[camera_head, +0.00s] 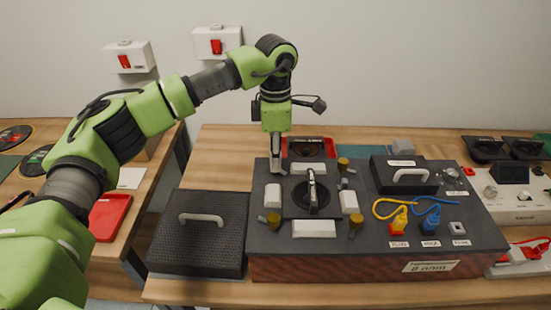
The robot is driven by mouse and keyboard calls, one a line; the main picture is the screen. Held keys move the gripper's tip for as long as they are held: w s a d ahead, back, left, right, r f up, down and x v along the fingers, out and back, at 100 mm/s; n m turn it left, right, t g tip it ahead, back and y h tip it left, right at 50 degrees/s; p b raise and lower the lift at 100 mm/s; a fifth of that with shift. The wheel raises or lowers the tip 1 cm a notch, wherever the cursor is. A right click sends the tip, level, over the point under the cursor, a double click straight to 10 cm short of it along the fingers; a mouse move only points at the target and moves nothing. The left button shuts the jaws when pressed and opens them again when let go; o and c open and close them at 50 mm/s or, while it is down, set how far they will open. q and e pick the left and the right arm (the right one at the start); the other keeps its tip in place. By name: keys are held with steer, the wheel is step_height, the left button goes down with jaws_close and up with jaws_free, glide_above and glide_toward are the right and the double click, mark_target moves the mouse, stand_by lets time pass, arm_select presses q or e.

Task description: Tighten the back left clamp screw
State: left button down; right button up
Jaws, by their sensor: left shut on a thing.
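A dark unit (375,265) with a wood-look front stands on the table. On its left half a black square plate (292,207) with a black lever sits among white blocks. Brass clamp screws show at the back right (342,164), front left (273,222) and front right (355,224). My left gripper (278,167) points straight down at the plate's back left corner. It is shut on the back left clamp screw, which its fingers hide. My right gripper is out of view.
A black cover with a grey handle (205,250) lies left of the unit. A smaller handled black block (395,180), yellow and blue plugs (398,224) and labels are on the unit's right half. A red tray (323,143) stands behind. Other devices (510,210) crowd the right.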

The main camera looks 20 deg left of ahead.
arm_select(q)
steer(key=shift+r+m, duration=0.1)
steer(key=shift+m, duration=0.4)
steer(key=c, duration=1.9)
jaws_free()
step_height(320, 180, up, 12)
